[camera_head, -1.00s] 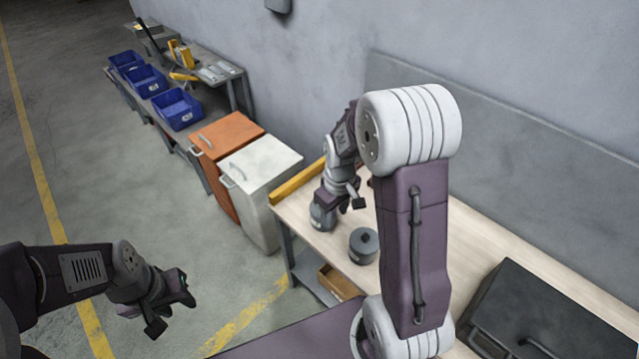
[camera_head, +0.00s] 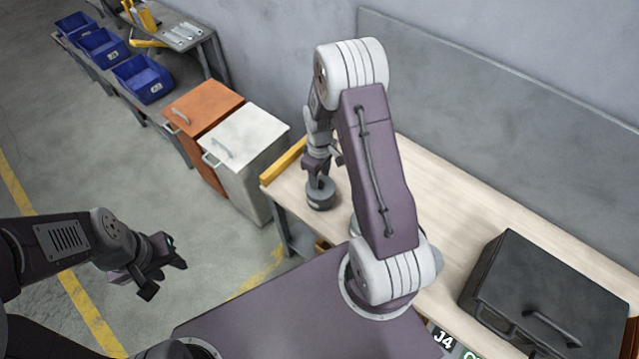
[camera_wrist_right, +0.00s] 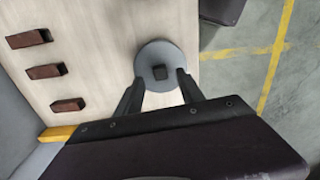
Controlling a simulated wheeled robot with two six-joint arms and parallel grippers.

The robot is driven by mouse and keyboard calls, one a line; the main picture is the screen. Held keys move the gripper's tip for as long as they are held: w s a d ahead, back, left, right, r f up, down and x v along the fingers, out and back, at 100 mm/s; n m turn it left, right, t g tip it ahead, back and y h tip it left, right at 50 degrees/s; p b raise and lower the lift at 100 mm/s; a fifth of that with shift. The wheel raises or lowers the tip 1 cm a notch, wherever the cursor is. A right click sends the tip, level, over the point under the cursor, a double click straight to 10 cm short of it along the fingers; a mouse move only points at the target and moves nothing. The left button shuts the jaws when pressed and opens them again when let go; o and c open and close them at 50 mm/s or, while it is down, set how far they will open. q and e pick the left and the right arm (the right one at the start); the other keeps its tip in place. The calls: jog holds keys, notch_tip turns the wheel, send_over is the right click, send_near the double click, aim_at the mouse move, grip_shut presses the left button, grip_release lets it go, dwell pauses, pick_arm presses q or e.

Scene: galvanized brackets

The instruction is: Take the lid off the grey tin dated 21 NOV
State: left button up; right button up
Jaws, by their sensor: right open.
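A round grey tin (camera_head: 321,197) stands upright on the workbench near its left end. The right wrist view looks down on its lid (camera_wrist_right: 150,52) with a dark square knob (camera_wrist_right: 160,72). My right gripper (camera_head: 322,163) is right above this tin, pointing down. In the right wrist view its fingers (camera_wrist_right: 160,84) are apart, one on either side near the knob; whether they touch anything I cannot tell. A second grey tin (camera_head: 354,227) is mostly hidden behind my right arm. No date is readable on either. My left gripper (camera_head: 166,279) is open and empty over the floor.
The workbench (camera_head: 440,185) has a dark lidded box (camera_head: 540,290) at right. Three brown blocks (camera_wrist_right: 48,72) lie beside the tin in the right wrist view. A yellow bar (camera_head: 284,160) edges the bench's left end. White (camera_head: 245,140) and orange (camera_head: 200,105) cabinets stand beyond.

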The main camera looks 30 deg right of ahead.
jog(key=shift+s+f, duration=0.15)
jog(key=shift+f, duration=0.35)
jog(key=shift+s+f, duration=0.15)
jog(key=shift+f, duration=0.35)
jog(key=shift+w+f, duration=0.1)
jog(key=shift+w, duration=0.05)
jog(key=shift+c, duration=0.9)
grip_shut()
pick_arm(q)
jog(key=shift+s+r, duration=0.3)
jog(key=shift+w, duration=0.1)
pick_arm(e)
jog(key=shift+r, duration=0.5)
notch_tip(320, 180, up, 3)
jog(key=shift+w+f+b, duration=0.1)
jog(key=shift+b, duration=0.35)
pick_arm(q)
notch_tip(320, 180, down, 2)
jog(key=shift+f+b, duration=0.1)
jog(key=shift+b, duration=0.5)
pick_arm(e)
jog(key=s+d+r, duration=0.3)
jog(key=s+r, duration=0.4)
jog(key=s, duration=0.4)
jog(key=shift+s+d+r, duration=0.15)
jog(key=shift+s+d, duration=0.05)
jog(key=shift+d, duration=0.15)
